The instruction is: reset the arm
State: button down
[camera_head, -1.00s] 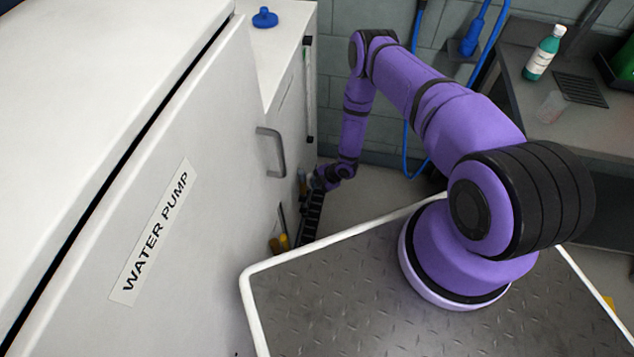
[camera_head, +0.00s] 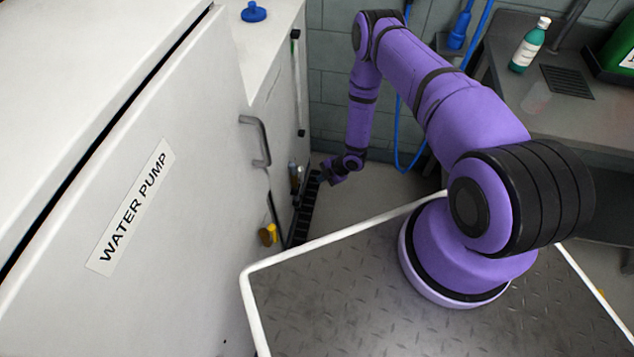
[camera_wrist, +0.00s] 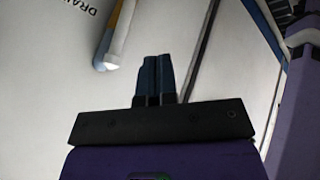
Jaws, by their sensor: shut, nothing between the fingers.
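My purple arm reaches from the deck over to the gap beside the white cabinet. My gripper (camera_head: 328,175) hangs low near the cabinet's right side and is small in the head view. In the wrist view its two dark fingers (camera_wrist: 157,78) stand side by side, shut, with nothing between them. Behind them is a pale surface with part of a label. A white-tipped, yellow and blue part (camera_wrist: 115,45) lies up and to the left of the fingers, apart from them.
A white water pump cabinet (camera_head: 120,110) with a grey handle (camera_head: 258,140) fills the left. Yellow fittings (camera_head: 268,234) sit low beside it. A blue hose (camera_head: 405,150) hangs on the back wall. A grey counter with a green bottle (camera_head: 530,45) stands at right.

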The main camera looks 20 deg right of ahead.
jog(key=v, duration=0.4)
jog(key=shift+w+d+r, duration=0.15)
jog(key=shift+d+r, duration=0.15)
jog(key=shift+d, duration=0.1)
